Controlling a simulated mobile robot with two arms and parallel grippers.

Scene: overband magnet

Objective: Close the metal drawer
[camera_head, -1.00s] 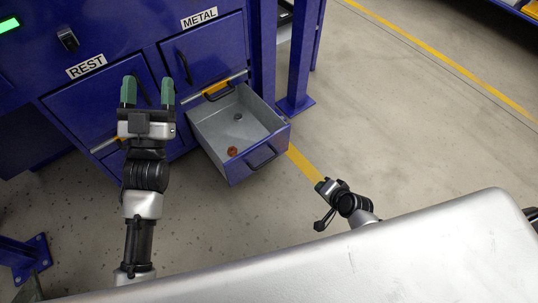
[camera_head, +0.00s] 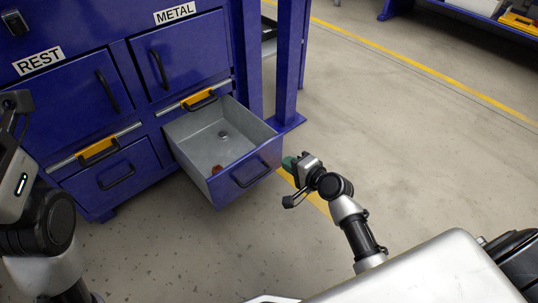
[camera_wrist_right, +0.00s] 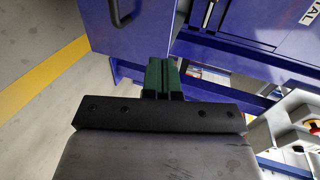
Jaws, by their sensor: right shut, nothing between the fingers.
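The metal drawer (camera_head: 192,158) stands pulled out below the METAL label (camera_head: 175,13). It has a blue front with a black handle (camera_head: 250,173) and a grey inside holding a small orange-brown piece (camera_head: 217,169) and a dark round piece (camera_head: 223,134). My right gripper (camera_head: 288,164) is shut and empty, just right of the drawer front. In the right wrist view, its green fingers (camera_wrist_right: 162,76) point toward the edge of the blue drawer front (camera_wrist_right: 140,38); I cannot tell whether they touch. My left arm shows at the left edge, its fingers out of view.
The blue cabinet has a closed REST drawer (camera_head: 135,160) to the left and doors above. A blue post (camera_head: 290,60) stands on the floor behind the drawer's right side. The floor (camera_head: 400,140) at right is open, with yellow lines.

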